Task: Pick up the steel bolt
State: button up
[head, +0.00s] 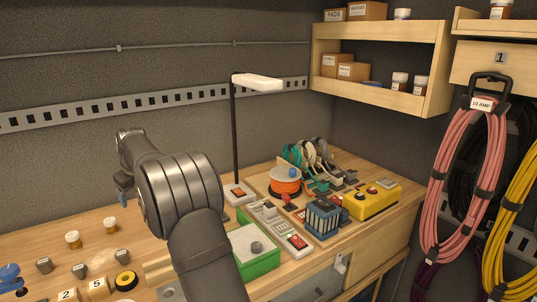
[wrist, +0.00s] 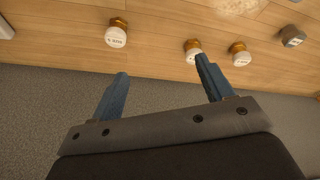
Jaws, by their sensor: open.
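Several small grey metal pieces stand on the wooden bench top at the lower left of the head view, one of them a squat grey piece (head: 123,256). I cannot tell for sure which is the steel bolt. In the wrist view a grey piece with a pale label (wrist: 292,36) is at the upper right. My gripper (wrist: 161,66) is open and empty, its two blue fingers apart. The right fingertip overlaps a brass piece with a white face (wrist: 193,54) in the picture; contact cannot be told. In the head view only a bit of blue finger shows.
A green tray (head: 262,266), a lamp (head: 258,82) and a yellow box (head: 371,203) are to the right. A grey wall closes the back.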

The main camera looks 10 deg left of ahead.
jog(key=shift+c, duration=1.1)
jog(key=shift+s+a, duration=0.1)
jog(key=g, duration=0.1)
send_over(44, 262)
jog(key=d, duration=0.2)
jog(key=shift+n+y, duration=0.3)
jog(key=shift+n, duration=0.1)
notch_tip(44, 262, down, 9)
jog(key=shift+s+d+f, duration=0.1)
jog(key=shift+s, duration=0.05)
jog(key=shift+s+x, duration=0.2)
jog(key=shift+x, duration=1.35)
jog(key=shift+s+x, duration=0.15)
jog(key=shift+x, duration=1.45)
jog(key=shift+w, duration=0.1)
jog(key=c, duration=1)
jog(key=shift+c, duration=0.5)
